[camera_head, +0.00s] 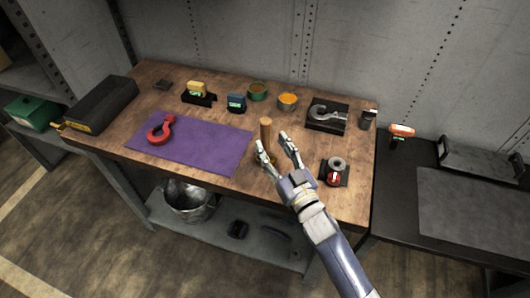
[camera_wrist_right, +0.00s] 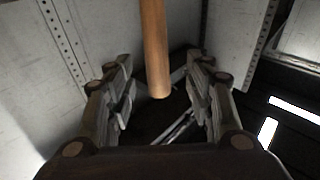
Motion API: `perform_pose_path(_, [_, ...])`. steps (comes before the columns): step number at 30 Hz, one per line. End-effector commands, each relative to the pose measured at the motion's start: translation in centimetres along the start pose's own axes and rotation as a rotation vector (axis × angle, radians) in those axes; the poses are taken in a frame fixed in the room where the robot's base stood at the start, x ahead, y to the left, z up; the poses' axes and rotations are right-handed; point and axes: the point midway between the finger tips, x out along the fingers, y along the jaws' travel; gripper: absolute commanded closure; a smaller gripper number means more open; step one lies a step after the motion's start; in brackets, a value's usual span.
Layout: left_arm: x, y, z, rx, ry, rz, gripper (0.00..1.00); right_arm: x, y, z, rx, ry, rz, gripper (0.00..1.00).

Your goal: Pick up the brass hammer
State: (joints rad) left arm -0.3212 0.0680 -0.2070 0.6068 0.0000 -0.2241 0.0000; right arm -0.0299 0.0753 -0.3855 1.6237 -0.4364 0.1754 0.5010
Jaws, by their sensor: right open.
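The hammer's wooden handle (camera_head: 266,131) stands upright near the front middle of the workbench, just right of the purple mat. A small brass-coloured part shows low by my fingers, and the rest of the head is hidden behind them. My right gripper (camera_head: 272,143) is open and empty, with its fingers reaching toward the handle. In the right wrist view the handle (camera_wrist_right: 155,50) comes down from the top edge, between the two spread fingers in the picture. I cannot tell how deep it lies between them. My left gripper is not in view.
A purple mat (camera_head: 195,143) with a red shackle (camera_head: 160,130) lies left. Green (camera_head: 257,91) and orange (camera_head: 288,101) tins stand behind. A black tray with a grey hook (camera_head: 326,115) and a red-knobbed part (camera_head: 334,178) are right. The bench's front middle is mostly clear.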

Motion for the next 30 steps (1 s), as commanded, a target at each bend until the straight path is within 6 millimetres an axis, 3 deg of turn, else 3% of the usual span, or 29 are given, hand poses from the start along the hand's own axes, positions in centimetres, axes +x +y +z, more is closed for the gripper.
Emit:
perform_pose_path(4, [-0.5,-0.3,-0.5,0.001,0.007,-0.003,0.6,1.0,0.1,-0.2,0.0,-0.001,0.001,0.51])
perform_pose_path(12, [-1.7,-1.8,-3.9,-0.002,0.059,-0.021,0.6,4.4,0.3,-0.3,0.001,0.0,0.001,0.51])
perform_pose_path(24, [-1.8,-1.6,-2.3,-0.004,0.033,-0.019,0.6,5.4,0.3,-0.1,0.0,-0.001,0.001,0.51])
perform_pose_path(30, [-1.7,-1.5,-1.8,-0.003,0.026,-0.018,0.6,5.4,0.3,-0.1,0.0,-0.001,0.001,0.97])
